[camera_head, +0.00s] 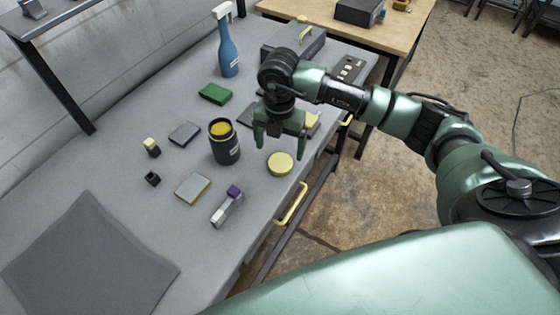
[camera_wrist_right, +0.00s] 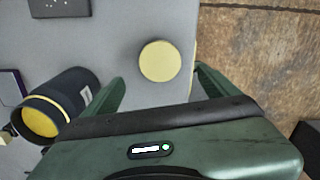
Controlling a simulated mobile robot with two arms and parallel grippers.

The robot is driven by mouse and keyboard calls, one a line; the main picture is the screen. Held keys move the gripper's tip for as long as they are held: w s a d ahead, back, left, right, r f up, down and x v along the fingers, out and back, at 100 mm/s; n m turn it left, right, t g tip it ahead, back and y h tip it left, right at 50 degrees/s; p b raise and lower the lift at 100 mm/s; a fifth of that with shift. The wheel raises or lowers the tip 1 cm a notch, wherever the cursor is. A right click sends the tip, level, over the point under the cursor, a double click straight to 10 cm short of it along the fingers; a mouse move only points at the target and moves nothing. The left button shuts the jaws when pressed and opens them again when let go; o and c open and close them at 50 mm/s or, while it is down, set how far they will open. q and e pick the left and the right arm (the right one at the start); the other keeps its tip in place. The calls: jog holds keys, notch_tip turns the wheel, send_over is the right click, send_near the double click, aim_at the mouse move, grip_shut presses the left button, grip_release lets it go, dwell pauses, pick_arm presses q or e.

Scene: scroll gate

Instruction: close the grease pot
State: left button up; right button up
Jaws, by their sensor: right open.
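The grease pot (camera_head: 225,146) is a dark, round pot with a pale label and yellow grease showing at its open top. It stands upright on the grey bench and shows at the left in the right wrist view (camera_wrist_right: 62,105). A round, pale yellow lid (camera_head: 280,163) lies flat on the bench to the right of the pot. In the right wrist view the lid (camera_wrist_right: 159,61) is ahead of the fingers, between their lines. My left gripper is not in view.
Around the pot lie a green block (camera_head: 215,93), a grey box (camera_head: 184,133), a yellow-edged box (camera_head: 192,188) and a purple-tipped item (camera_head: 227,206). A blue spray bottle (camera_head: 227,45) stands behind. A yellow handle (camera_head: 291,204) is on the bench's front edge.

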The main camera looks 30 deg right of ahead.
aim_at(280, 163)
jog(key=shift+f, duration=0.7)
jog(key=shift+f+p, duration=0.45)
jog(key=shift+p, duration=0.1)
notch_tip(280, 163, down, 4)
jog(key=shift+r+p, duration=0.15)
jog(key=shift+p, duration=0.6)
jog(key=shift+f, duration=0.35)
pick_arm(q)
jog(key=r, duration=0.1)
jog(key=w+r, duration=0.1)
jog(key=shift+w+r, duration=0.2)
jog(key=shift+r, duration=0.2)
pick_arm(e)
jog(key=c, duration=1.4)
